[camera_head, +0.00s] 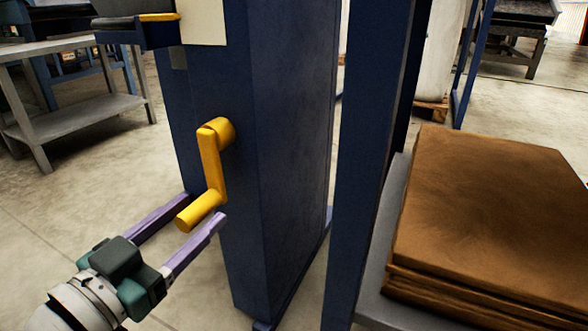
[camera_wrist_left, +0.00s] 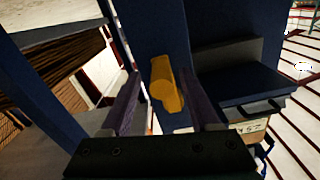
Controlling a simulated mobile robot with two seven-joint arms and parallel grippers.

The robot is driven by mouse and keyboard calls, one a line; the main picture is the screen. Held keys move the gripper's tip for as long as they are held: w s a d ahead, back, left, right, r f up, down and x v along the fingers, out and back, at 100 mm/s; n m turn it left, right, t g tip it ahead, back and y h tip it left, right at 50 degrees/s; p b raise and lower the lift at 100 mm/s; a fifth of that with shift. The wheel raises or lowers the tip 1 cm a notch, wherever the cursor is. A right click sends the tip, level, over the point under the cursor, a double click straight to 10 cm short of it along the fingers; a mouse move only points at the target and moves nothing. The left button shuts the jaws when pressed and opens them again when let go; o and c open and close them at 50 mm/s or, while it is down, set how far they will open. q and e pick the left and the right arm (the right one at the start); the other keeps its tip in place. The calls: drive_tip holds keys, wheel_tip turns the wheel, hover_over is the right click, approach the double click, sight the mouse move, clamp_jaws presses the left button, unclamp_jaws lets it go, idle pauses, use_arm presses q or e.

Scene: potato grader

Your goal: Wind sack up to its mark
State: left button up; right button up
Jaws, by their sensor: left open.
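A yellow crank (camera_head: 211,165) is mounted on the side of a dark blue cabinet (camera_head: 285,130). Its arm hangs down and its handle sticks out toward the lower left. My left gripper (camera_head: 205,205) is open, its two purple fingers on either side of the handle and apart from it in the picture. In the left wrist view the yellow crank (camera_wrist_left: 164,84) shows between the spread fingers (camera_wrist_left: 167,108); contact cannot be told. The right gripper is not in view. No sack mark can be made out; a pale bulky sack (camera_head: 440,45) shows partly behind the posts.
Stacked brown sheets (camera_head: 480,210) lie on a grey table at the right, beside a blue post (camera_head: 370,130). A grey bench (camera_head: 75,115) stands at the back left. A blue tray (camera_head: 140,35) juts from the cabinet above the crank. Floor is clear at the left.

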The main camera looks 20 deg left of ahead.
sight(211, 199)
use_arm(q)
drive_tip(key=w+b, duration=0.1)
drive_tip(key=w, duration=0.3)
drive_tip(key=shift+w+d, duration=0.1)
drive_tip(key=shift+w, duration=0.1)
drive_tip(key=shift+r, duration=0.1)
clamp_jaws()
idle(1.1)
